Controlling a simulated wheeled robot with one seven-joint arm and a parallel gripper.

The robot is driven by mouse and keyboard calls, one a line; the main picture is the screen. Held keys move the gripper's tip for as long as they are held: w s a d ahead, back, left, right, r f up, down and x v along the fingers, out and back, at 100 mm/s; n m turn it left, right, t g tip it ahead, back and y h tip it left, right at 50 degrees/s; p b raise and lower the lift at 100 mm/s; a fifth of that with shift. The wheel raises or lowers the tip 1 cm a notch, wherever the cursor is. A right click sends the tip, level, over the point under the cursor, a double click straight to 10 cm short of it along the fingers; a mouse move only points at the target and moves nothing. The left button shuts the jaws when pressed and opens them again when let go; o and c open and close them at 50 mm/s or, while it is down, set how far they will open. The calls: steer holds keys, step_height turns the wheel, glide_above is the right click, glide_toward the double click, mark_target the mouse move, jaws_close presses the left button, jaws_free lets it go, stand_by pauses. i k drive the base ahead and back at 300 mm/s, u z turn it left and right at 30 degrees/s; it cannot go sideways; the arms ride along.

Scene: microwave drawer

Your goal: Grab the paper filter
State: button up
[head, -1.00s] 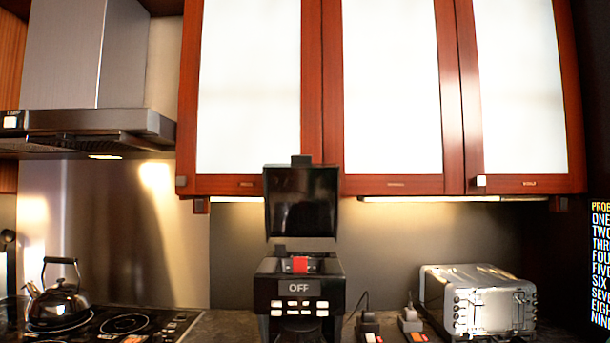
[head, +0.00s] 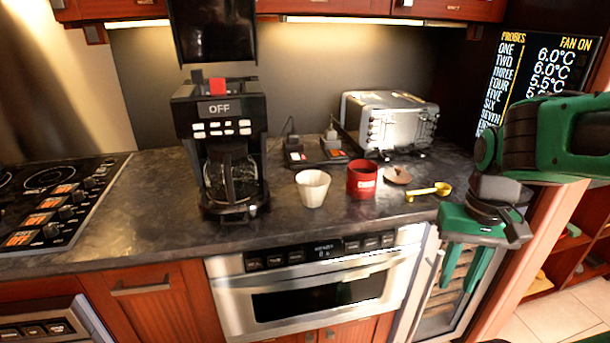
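The white paper filter (head: 313,188) stands upright on the dark counter, a fluted cup shape. It is between the coffee maker (head: 222,140) and the red canister (head: 361,180). My gripper (head: 462,278) hangs at the right, in front of the counter edge and apart from the filter. Its two green fingers point down with a gap between them, and nothing shows between them.
A lid (head: 397,175) and a gold scoop (head: 428,191) lie right of the canister. A toaster (head: 388,122) stands at the back right. The microwave drawer (head: 318,293) is below the counter (head: 160,195), shut. The stove (head: 50,205) is at left.

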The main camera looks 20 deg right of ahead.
mark_target(313, 191)
steer(key=z, duration=0.4)
steer(key=k, duration=1.4)
steer(key=u, duration=0.25)
steer(key=i, duration=1.05)
